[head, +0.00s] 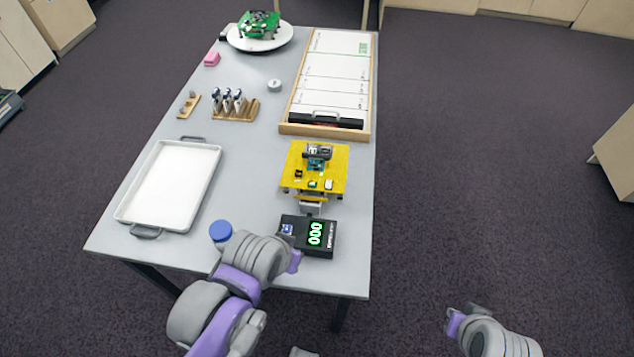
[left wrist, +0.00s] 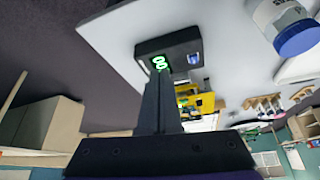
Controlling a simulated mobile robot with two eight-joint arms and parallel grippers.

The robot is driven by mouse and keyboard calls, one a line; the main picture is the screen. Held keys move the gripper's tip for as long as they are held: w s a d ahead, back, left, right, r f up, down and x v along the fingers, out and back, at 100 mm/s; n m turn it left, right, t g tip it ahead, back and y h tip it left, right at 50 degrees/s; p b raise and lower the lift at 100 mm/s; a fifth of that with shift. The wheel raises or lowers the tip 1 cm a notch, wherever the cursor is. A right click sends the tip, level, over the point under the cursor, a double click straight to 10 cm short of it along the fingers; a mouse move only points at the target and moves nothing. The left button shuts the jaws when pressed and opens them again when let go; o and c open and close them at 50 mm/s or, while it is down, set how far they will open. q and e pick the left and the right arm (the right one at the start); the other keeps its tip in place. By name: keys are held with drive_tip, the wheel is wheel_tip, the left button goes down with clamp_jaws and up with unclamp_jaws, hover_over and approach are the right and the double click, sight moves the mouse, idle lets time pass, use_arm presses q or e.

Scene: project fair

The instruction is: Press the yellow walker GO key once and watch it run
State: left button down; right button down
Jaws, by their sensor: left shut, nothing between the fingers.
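The yellow walker (head: 338,165) stands on the grey table with a small circuit board and several small parts on its flat top. I cannot make out which part is a GO key. A black box (head: 308,248) with a green display reading 000 and a blue patch sits just in front of it. My left gripper (head: 295,262) is at the box's near edge, largely hidden by my arm. In the left wrist view its shut, empty fingers (left wrist: 160,105) overlap the display of the box (left wrist: 178,43), with the walker (left wrist: 205,101) beyond. My right gripper (head: 454,322) is off the table; its fingers are unclear.
A blue-capped bottle (head: 220,232) stands left of the box. A white tray (head: 168,185) lies at left. A wooden-framed track (head: 333,75) lies behind the walker. A pen rack (head: 236,109) and a green walker (head: 259,23) on a round stand are farther back.

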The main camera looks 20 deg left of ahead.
use_arm(q)
wheel_tip(320, 180, up, 5)
drive_tip(key=m+y, duration=0.8)
drive_tip(key=m, duration=0.8)
hover_over(315, 187)
drive_tip(key=shift+d+f+b, duration=0.1)
drive_tip(key=shift+f+b, duration=0.1)
drive_tip(key=shift+b, duration=0.15)
drive_tip(key=shift+f, duration=0.15)
wheel_tip(315, 187, down, 9)
drive_tip(key=b, duration=0.6)
drive_tip(key=shift+r, duration=0.2)
drive_tip(key=shift+f, duration=0.4)
